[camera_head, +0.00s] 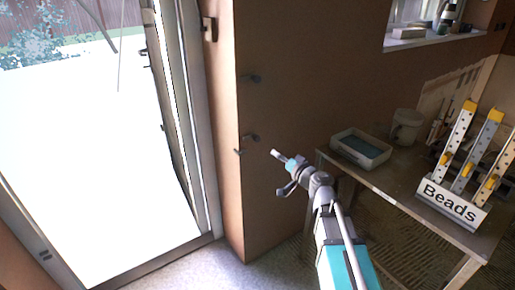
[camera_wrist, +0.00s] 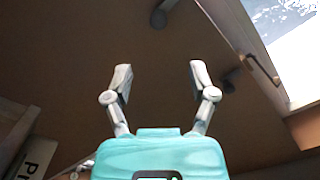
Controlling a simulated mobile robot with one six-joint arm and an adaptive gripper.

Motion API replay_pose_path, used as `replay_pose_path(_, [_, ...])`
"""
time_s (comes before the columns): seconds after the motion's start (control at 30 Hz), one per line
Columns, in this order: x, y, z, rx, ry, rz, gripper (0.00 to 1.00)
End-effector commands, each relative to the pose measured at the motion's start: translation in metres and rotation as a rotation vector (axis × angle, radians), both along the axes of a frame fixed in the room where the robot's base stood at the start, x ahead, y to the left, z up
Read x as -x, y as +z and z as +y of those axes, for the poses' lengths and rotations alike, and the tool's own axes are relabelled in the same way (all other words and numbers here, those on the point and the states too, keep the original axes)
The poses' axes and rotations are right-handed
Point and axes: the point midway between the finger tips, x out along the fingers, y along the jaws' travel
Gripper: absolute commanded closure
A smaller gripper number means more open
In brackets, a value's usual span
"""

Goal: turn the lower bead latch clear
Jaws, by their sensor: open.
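Two small dark latches sit on the brown plaster wall by its vertical corner edge. The lower latch (camera_head: 250,138) has an arm that reaches left to the corner edge. The upper latch (camera_head: 251,77) is well above it. My gripper (camera_head: 280,172) is open and empty, to the right of and a little below the lower latch, apart from it in the picture. In the wrist view, my spread fingers (camera_wrist: 160,80) have bare wall between them. One dark latch shows just beyond the right finger and another at the top edge; I cannot tell which is which.
A bright glazed door (camera_head: 165,110) stands open at the left. A window sill (camera_head: 415,41) is at upper right. The wall before my gripper is bare.

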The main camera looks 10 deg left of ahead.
Motion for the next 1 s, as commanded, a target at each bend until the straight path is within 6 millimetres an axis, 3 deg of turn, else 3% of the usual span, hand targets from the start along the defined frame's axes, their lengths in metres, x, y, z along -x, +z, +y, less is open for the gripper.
replay_pose_path(0.67, [-0.009, -0.001, 0.003, -0.020, -0.017, -0.007, 0.27])
replay_pose_path(1.0, [-0.038, -0.001, 0.026, -0.020, -0.016, -0.007, 0.27])
